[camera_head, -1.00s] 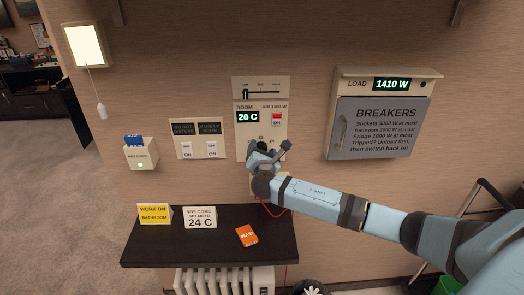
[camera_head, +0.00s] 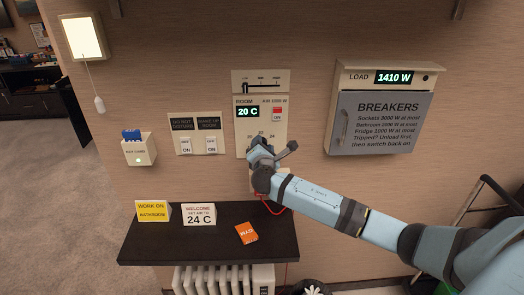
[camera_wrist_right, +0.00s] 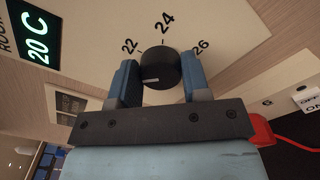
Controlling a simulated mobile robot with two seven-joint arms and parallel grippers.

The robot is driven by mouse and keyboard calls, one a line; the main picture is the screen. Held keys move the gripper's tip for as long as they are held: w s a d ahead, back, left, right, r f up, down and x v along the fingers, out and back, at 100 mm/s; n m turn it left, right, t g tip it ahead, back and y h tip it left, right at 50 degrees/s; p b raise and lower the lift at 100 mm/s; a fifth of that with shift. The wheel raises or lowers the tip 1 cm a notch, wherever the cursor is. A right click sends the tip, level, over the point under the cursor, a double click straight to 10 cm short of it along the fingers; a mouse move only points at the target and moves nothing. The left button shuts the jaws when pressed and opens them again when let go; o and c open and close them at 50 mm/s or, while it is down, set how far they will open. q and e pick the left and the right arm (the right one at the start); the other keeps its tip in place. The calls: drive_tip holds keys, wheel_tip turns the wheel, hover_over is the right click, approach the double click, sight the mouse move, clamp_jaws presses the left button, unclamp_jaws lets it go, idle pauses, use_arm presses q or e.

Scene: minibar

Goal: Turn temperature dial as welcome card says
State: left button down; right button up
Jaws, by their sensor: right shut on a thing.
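The black temperature dial (camera_wrist_right: 158,70) is on the ROOM panel (camera_head: 242,133), between printed marks 22, 24 and 26. A pale line on the dial points left, away from 24, in the right wrist view. My right gripper (camera_wrist_right: 160,76) is shut on the dial, a blue finger on each side; in the head view the gripper (camera_head: 261,150) hides the dial. The room display (camera_head: 247,112) reads 20 C and also shows in the wrist view (camera_wrist_right: 36,38). The welcome card (camera_head: 199,214) reads "SET AIR TO 24 C". My left gripper is out of view.
A dark shelf (camera_head: 190,250) below holds the yellow card (camera_head: 152,211) and an orange GYM card (camera_head: 246,233). A red switch (camera_head: 277,112) is beside the display, and a slider panel (camera_head: 262,80) is above. The breaker box (camera_head: 380,120) is to the right, showing 1410 W.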

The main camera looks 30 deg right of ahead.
use_arm(q)
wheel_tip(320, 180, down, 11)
drive_tip(key=b, duration=1.2)
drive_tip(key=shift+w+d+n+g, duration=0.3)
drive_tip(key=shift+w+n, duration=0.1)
use_arm(e)
drive_tip(key=m, duration=2)
drive_tip(key=shift+f+m, duration=0.3)
drive_tip(key=shift+f, duration=0.1)
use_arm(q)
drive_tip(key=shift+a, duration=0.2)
use_arm(e)
drive_tip(key=o, duration=0.9)
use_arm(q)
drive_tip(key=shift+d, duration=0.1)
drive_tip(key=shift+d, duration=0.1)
